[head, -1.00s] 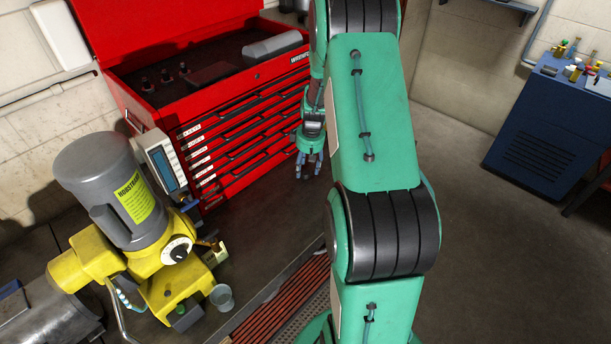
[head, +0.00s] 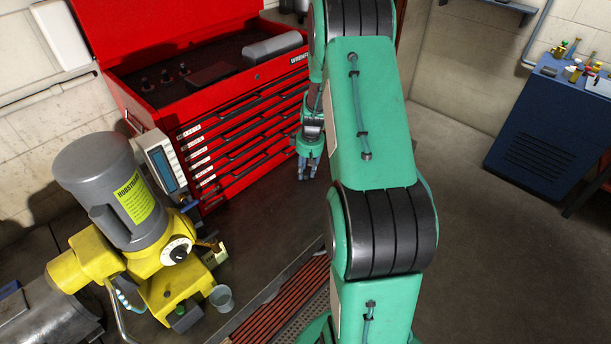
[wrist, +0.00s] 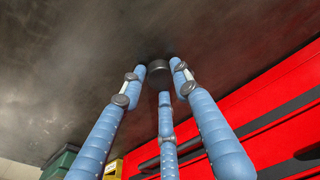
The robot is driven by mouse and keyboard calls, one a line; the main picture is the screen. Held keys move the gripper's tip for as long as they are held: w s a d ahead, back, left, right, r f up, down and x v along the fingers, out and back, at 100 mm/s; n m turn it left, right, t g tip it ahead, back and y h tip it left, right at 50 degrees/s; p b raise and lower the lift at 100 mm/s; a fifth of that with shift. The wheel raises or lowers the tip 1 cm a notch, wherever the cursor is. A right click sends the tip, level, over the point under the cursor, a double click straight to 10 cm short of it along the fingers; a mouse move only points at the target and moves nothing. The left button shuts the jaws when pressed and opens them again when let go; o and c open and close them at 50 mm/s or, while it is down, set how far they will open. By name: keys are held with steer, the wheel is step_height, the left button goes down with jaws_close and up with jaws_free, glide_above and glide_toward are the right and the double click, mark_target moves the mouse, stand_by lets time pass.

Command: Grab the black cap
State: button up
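A small dark round thing (wrist: 158,71), which looks like the black cap, shows between and just beyond the fingertips in the wrist view. My gripper (wrist: 159,80) has three blue fingers that converge around it. I cannot tell whether the fingertips touch it or whether it rests on the floor. In the head view my gripper (head: 310,168) points down in front of the red tool chest (head: 243,113), its fingers close together. I cannot make out the cap in the head view.
The tool chest's drawers are close to the right of the fingers in the wrist view. A yellow and grey mixer (head: 117,190) and a small grey cup (head: 222,298) are at the left. A blue cabinet (head: 545,130) stands at the right. Open floor (head: 480,250) lies between.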

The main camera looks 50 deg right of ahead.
mark_target(305, 172)
steer(key=shift+r, duration=0.1)
stand_by(0.3)
steer(key=shift+r, duration=0.55)
step_height(305, 172, up, 2)
steer(key=shift+r+p, duration=0.1)
steer(key=shift+p, duration=0.2)
steer(key=s+a, duration=0.3)
steer(key=s, duration=0.1)
steer(key=s+a+r, duration=0.1)
steer(key=s+a, duration=0.2)
steer(key=s, duration=0.1)
steer(key=s+a, duration=0.3)
steer(key=s, duration=0.1)
steer(key=shift+s+a+r+p, duration=0.25)
steer(key=shift+s+a+p, duration=0.05)
steer(key=shift+s+p, duration=0.1)
